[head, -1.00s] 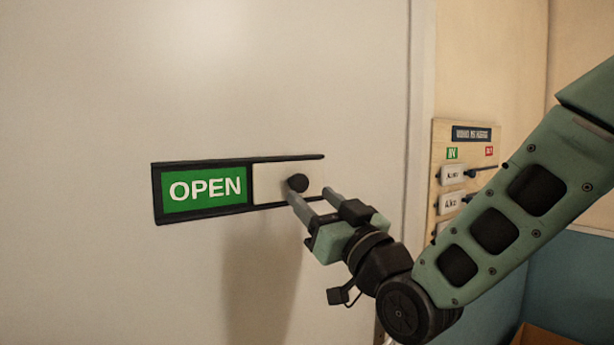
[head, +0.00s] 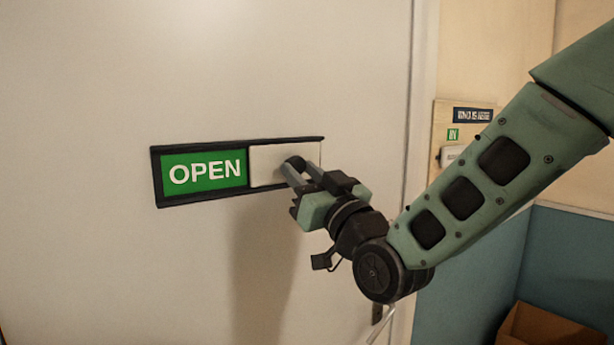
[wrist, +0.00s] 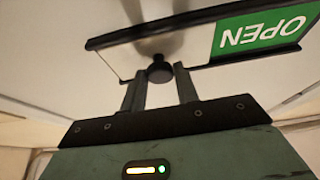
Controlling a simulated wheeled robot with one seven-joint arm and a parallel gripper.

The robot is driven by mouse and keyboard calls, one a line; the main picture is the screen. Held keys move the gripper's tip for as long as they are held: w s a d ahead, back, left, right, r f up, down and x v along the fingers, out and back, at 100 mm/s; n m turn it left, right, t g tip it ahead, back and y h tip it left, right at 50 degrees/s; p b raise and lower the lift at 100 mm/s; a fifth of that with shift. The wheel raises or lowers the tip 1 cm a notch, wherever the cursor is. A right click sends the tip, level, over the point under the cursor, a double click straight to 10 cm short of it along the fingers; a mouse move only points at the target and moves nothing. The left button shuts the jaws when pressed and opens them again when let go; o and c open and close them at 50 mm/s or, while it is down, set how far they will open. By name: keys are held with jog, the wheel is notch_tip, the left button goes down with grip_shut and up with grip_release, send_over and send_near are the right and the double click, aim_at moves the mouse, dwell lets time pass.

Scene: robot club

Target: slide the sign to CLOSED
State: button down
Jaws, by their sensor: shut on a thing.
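The sliding sign (head: 158,185) is a black frame on a pale door. Its left part shows a green OPEN panel (head: 204,172). A plain light slider plate (head: 268,166) covers the right part and bears a round black knob (head: 294,162). In the wrist view the knob (wrist: 160,70) is at the fingertips, and the OPEN panel (wrist: 262,35) appears upside down at upper right. My gripper (head: 297,172) reaches in from the right and is shut on the knob. In the wrist view its fingers (wrist: 160,84) stand on either side of the knob.
A wall board (head: 458,118) with a green IN label hangs right of the door frame, partly behind my arm. A cardboard box (head: 545,328) stands on the floor at lower right. The door surface left of and below the sign is clear.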

jog(key=s+a+b, duration=0.2)
jog(key=a, duration=0.2)
jog(key=s+a+b, duration=0.3)
jog(key=a, duration=0.1)
jog(key=s+a+b, duration=0.2)
jog(key=s+a, duration=0.1)
jog(key=a, duration=0.1)
jog(key=shift+s, duration=0.1)
jog(key=c, duration=1)
grip_release()
jog(key=shift+a, duration=0.15)
jog(key=shift+c, duration=0.2)
jog(key=b+v, duration=0.6)
jog(key=v, duration=1.1)
